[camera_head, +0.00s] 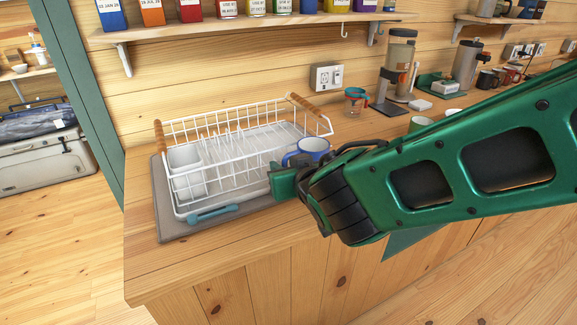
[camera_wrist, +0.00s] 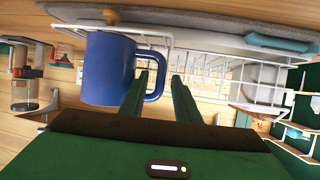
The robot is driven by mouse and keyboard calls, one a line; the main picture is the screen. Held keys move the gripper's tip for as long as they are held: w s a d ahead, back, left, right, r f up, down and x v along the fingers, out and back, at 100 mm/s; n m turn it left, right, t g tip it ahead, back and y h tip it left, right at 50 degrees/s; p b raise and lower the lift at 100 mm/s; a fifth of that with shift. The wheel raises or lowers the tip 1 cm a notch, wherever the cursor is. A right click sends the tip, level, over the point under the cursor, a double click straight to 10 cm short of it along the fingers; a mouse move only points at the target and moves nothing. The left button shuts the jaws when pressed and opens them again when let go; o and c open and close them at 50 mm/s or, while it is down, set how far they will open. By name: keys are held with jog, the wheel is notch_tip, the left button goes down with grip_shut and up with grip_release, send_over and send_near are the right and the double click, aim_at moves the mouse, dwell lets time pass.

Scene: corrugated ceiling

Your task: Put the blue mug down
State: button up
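The blue mug (camera_head: 312,146) is at the right end of the white dish rack (camera_head: 240,183), partly hidden behind my gripper and arm. In the wrist view the mug (camera_wrist: 108,68) is left of the fingers, with its handle (camera_wrist: 160,85) at the left finger. My gripper (camera_wrist: 162,78) has its two green fingers apart. The left finger overlaps the handle's loop, and a gap shows between the handle and the right finger. In the head view my gripper (camera_head: 284,181) is at the rack's front right corner. I cannot tell what the mug's base rests on.
The rack stands on a grey mat (camera_head: 172,222) on the wooden counter (camera_head: 250,240). A glass with a red and teal band (camera_head: 355,102) and a coffee grinder (camera_head: 400,65) stand behind to the right. A shelf (camera_head: 230,27) hangs above.

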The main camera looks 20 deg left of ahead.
jog(key=shift+r, duration=0.1)
jog(key=v, duration=1.2)
